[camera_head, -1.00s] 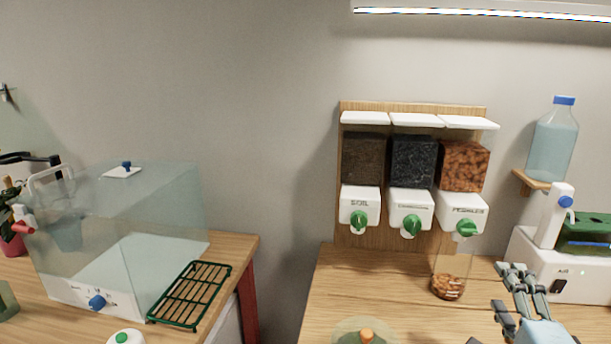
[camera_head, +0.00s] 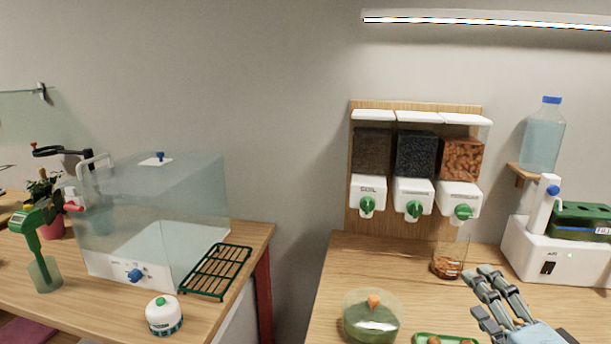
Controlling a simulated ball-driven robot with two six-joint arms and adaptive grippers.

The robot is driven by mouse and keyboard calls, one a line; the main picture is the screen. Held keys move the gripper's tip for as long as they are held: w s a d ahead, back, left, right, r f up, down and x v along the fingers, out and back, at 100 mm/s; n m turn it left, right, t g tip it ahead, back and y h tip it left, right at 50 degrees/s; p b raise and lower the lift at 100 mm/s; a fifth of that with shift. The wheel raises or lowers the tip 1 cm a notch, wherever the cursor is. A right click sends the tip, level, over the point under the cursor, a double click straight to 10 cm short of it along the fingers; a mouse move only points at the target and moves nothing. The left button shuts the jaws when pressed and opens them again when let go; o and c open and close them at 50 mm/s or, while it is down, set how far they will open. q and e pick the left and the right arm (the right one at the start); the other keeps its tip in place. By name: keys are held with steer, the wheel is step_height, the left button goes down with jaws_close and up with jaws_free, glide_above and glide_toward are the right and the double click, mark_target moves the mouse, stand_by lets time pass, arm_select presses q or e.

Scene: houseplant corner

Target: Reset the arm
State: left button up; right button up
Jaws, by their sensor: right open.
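My right gripper (camera_head: 485,297) is at the lower right of the head view, above the right-hand wooden table (camera_head: 350,265). Its fingers are apart and nothing is between them. Just behind its fingertips stands a clear glass (camera_head: 447,267) with orange-brown pebbles in its bottom, under the pebble dispenser (camera_head: 459,195). The gripper looks apart from the glass, though the depth is hard to judge. My left gripper is not in view.
A domed green container (camera_head: 371,318) and a green tray (camera_head: 446,339) stand at the front of the right table. A white machine (camera_head: 556,257) is to the right. A gap separates the tables.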

steer(key=s+a+f+n+g+y, duration=0.2)
steer(key=s+a+n+g+y, duration=0.2)
steer(key=s+a+n+g, duration=0.5)
steer(key=s+d+f+n+g+h, duration=0.1)
steer(key=s+d+n+g+h, duration=0.2)
steer(key=s, duration=0.4)
steer(key=s+d+f+n+g+h, duration=0.1)
steer(key=s+d+n+h, duration=0.1)
steer(key=s+d+n, duration=0.35)
steer(key=s+d+f+m+g+b, duration=0.15)
steer(key=f+b, duration=0.35)
steer(key=f, duration=1.4)
steer(key=s+d+f+m+g+b, duration=0.1)
steer(key=s+d+f+b, duration=0.3)
steer(key=f, duration=1.5)
arm_select(q)
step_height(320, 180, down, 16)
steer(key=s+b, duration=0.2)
steer(key=b, duration=0.4)
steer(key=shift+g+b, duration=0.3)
arm_select(e)
steer(key=s+a+f, duration=0.1)
steer(key=s+f, duration=1.5)
steer(key=f, duration=0.4)
steer(key=shift+s+a+g, duration=0.2)
steer(key=shift+a+g, duration=0.05)
steer(key=shift+g, duration=0.1)
